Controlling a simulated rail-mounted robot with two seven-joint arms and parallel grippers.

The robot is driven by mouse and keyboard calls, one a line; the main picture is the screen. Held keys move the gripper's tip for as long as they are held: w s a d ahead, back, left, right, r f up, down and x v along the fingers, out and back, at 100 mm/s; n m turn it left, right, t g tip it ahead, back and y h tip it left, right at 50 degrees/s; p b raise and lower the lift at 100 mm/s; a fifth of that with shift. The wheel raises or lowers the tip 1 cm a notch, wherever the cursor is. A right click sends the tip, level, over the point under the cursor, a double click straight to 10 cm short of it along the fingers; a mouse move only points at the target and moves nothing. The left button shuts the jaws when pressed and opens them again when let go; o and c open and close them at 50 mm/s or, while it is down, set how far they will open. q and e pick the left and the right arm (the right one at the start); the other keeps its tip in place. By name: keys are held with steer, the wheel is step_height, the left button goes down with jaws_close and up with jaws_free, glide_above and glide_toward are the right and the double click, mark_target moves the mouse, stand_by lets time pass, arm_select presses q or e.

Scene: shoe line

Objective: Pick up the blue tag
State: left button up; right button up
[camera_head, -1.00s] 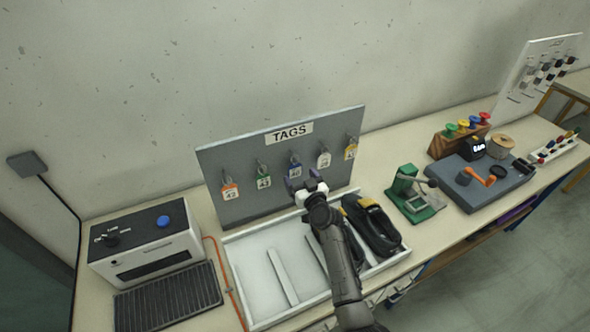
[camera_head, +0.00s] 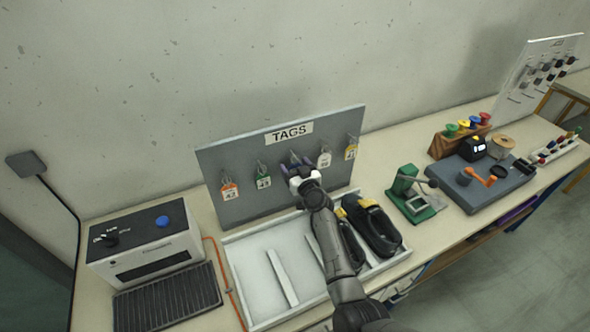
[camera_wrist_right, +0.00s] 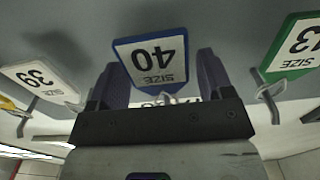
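The blue tag (camera_wrist_right: 155,62), marked SIZE 40, hangs from its hook and shows in the right wrist view. In the head view it is mostly hidden behind my right gripper. My right gripper (camera_head: 296,166) is at the middle of the grey TAGS board (camera_head: 236,156). In the right wrist view its two purple fingers stand apart, one on each side of the blue tag, with a narrow gap showing at the right finger. It is open and does not appear to grip the tag. My left gripper is not in view.
An orange tag (camera_head: 229,191) and a green tag (camera_head: 264,176) hang to the left, a white tag (camera_head: 324,159) and a yellow tag (camera_head: 350,152) to the right. A white tray (camera_head: 236,282) and dark shoes (camera_head: 376,228) lie below the board.

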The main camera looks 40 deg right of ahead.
steer(key=c, duration=0.8)
steer(key=shift+r, duration=0.1)
steer(key=shift+r, duration=0.55)
steer(key=shift+s+a+r+p, duration=0.1)
steer(key=shift+s+a+p, duration=0.05)
steer(key=shift+s+p, duration=0.2)
steer(key=v, duration=1.7)
steer(key=s+a+r+n+y, duration=0.35)
steer(key=a+r, duration=1.05)
steer(key=a, duration=0.5)
step_height(320, 180, up, 19)
steer(key=p, duration=1.9)
steer(key=shift+s+m+p, duration=0.15)
steer(key=shift+m+p, duration=0.15)
steer(key=shift+m, duration=0.15)
